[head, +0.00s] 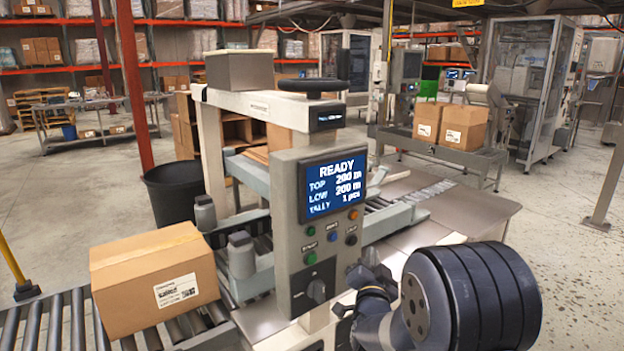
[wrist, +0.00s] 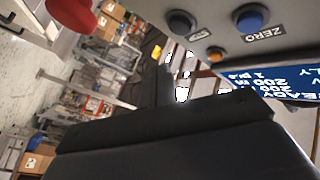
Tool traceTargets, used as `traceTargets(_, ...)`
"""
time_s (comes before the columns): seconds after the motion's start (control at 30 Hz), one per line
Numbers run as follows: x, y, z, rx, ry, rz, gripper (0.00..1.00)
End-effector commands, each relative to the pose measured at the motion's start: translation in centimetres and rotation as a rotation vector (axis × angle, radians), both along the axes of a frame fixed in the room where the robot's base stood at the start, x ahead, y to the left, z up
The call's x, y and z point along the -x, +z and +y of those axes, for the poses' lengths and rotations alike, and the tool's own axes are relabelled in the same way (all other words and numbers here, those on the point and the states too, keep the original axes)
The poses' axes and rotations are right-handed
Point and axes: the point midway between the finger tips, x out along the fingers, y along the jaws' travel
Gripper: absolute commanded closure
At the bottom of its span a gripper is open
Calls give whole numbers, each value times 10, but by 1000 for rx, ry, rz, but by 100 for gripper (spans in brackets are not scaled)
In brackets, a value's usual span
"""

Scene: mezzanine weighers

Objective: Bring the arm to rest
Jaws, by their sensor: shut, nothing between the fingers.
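My arm comes in at the lower right of the head view, with its thick dark joint nearest the camera. My gripper is in front of the weigher's control panel (head: 330,245), but its fingers are hard to make out there. In the wrist view my gripper (wrist: 160,85) shows as dark parts, with its fingers shut and nothing held. The panel's blue screen (head: 333,183) reads READY, TOP 200, LOW 200 and a tally of 1 pcs. The same screen (wrist: 290,82) shows turned over in the wrist view, near a blue button (wrist: 250,20) labelled ZERO.
A taped carton (head: 140,290) sits on the roller conveyor (head: 55,322) at lower left. A black bin (head: 175,195) stands behind it. A red post (head: 132,90) rises at left. Two cartons (head: 463,126) sit on a far bench. Open concrete floor (head: 575,280) lies at right.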

Motion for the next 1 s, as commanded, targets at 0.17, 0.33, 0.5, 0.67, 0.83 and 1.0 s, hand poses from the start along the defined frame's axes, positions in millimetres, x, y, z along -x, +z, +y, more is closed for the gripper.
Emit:
traceTargets(0.17,-1,4,1,0,1,3,100)
traceTargets(0.33,13,-3,-10,-1,-2,-3,100)
traceTargets(0.5,31,-2,-23,0,-2,-2,100)
traceTargets(0.67,42,-2,-30,-1,0,0,100)
traceTargets(0.83,46,-1,-33,-1,1,-1,100)
traceTargets(1.0,46,0,-33,-1,1,1,100)
